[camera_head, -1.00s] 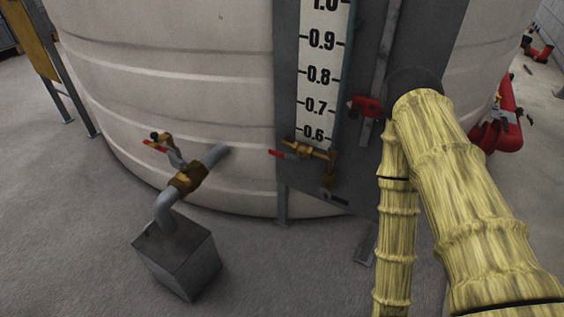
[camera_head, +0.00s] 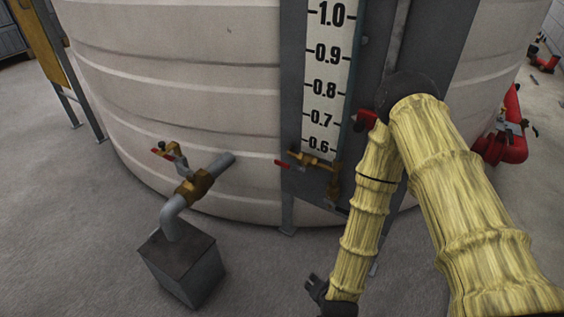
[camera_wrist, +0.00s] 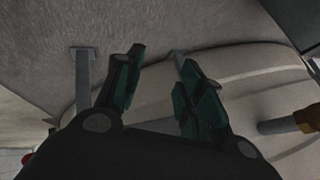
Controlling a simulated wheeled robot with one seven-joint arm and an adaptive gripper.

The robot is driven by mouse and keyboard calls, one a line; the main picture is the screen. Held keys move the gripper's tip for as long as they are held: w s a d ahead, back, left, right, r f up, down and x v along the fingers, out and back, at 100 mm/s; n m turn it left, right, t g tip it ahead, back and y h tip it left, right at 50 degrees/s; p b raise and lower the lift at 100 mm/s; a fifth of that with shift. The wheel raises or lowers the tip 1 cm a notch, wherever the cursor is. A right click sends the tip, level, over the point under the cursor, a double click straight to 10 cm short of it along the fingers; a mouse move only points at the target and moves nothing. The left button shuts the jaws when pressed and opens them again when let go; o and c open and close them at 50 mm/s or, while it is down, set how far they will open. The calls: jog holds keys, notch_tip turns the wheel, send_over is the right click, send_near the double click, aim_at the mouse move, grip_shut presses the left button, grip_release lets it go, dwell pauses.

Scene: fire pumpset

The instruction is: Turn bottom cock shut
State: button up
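A small brass cock (camera_head: 318,160) with a red lever (camera_head: 285,163) sits at the bottom of the level gauge, near the 0.6 mark. The lever points left, roughly level. A larger brass valve (camera_head: 195,186) with a red-tipped handle (camera_head: 163,154) sits on the grey outlet pipe to its left. My gripper (camera_head: 311,284) hangs low in the head view, below and apart from the gauge cock, partly cut off by the picture edge. In the wrist view my gripper (camera_wrist: 158,58) has its two fingers spread with nothing between them. The gauge cock cannot be made out there.
The pale ribbed tank (camera_head: 180,85) fills the back, with the gauge board (camera_head: 322,90) on it. A grey block (camera_head: 184,265) stands under the outlet pipe. Red piping (camera_head: 508,135) is at the right. Grey floor is clear at lower left.

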jog(key=w+a+r+m+t+p, duration=0.1)
jog(key=w+a+r+m+t, duration=0.5)
jog(key=w+a+r, duration=0.45)
jog(key=m+t+h+p, duration=0.1)
jog(key=m+t+h, duration=0.3)
jog(key=m, duration=0.3)
send_near(281, 165)
jog(key=w, duration=0.3)
jog(key=w+d+b, duration=0.1)
jog(key=w, duration=0.6)
jog(key=shift+w+d+f, duration=0.2)
jog(key=shift+d, duration=0.1)
grip_shut()
